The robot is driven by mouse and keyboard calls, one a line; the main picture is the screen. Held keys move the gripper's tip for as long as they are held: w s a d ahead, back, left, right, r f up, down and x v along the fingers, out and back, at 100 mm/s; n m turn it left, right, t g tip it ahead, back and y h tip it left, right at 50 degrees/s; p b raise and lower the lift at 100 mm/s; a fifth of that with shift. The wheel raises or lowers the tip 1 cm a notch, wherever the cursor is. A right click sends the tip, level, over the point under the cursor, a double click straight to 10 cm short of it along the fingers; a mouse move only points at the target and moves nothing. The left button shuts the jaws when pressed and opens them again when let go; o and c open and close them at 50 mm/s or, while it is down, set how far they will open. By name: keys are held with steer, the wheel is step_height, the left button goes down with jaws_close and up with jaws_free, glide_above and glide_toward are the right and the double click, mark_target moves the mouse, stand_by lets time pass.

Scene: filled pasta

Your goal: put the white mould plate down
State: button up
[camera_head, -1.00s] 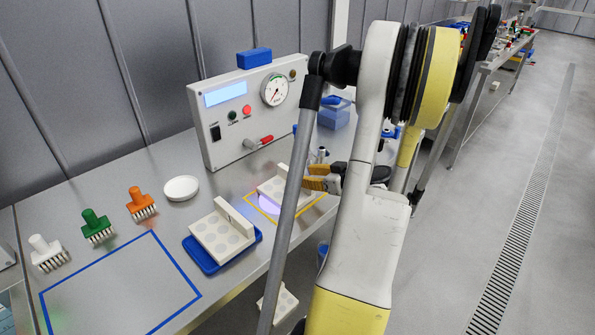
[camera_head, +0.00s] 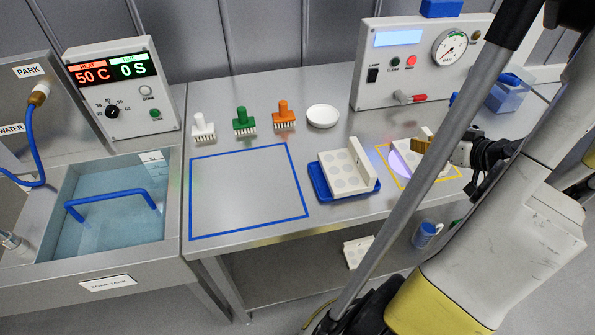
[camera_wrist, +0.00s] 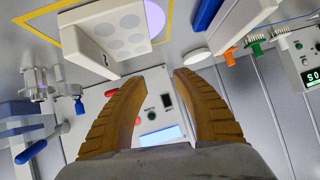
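A white mould plate (camera_head: 438,160) with an upright back wall and round recesses stands inside the yellow outline (camera_head: 399,181), partly over a glowing lilac disc (camera_head: 402,157). My arm hides part of it in the head view. My gripper (camera_head: 425,136) is beside its upper part. In the wrist view the same plate (camera_wrist: 121,37) is beyond and left of my fingertips. My gripper (camera_wrist: 157,76) shows two separated yellow-brown fingers with nothing between them. They look clear of the plate. A similar white plate (camera_head: 340,172) sits on a blue tray (camera_head: 320,184); another (camera_head: 357,251) is on the lower shelf.
The blue outlined area (camera_head: 247,190) is empty. White, green and orange pin tools (camera_head: 285,115) and a white dish (camera_head: 323,116) stand behind it. The gauge box (camera_head: 405,65) stands behind the yellow outline. A water tank (camera_head: 110,205) is at left.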

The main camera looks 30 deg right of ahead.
steer(key=w+a+r+n+g+y, duration=0.1)
steer(key=w+a+g, duration=0.1)
steer(key=w+a, duration=0.5)
steer(key=w+a+r+g+y, duration=0.1)
steer(key=w+a+r, duration=0.1)
steer(key=a, duration=0.8)
steer(key=s+a+r+n, duration=0.1)
steer(key=s+a+r, duration=0.1)
steer(key=a, duration=0.9)
steer(key=s+a+r+n+g, duration=0.1)
steer(key=s+a, duration=0.1)
steer(key=a, duration=0.9)
steer(key=shift+a+r+h, duration=0.3)
steer(key=shift+r, duration=0.05)
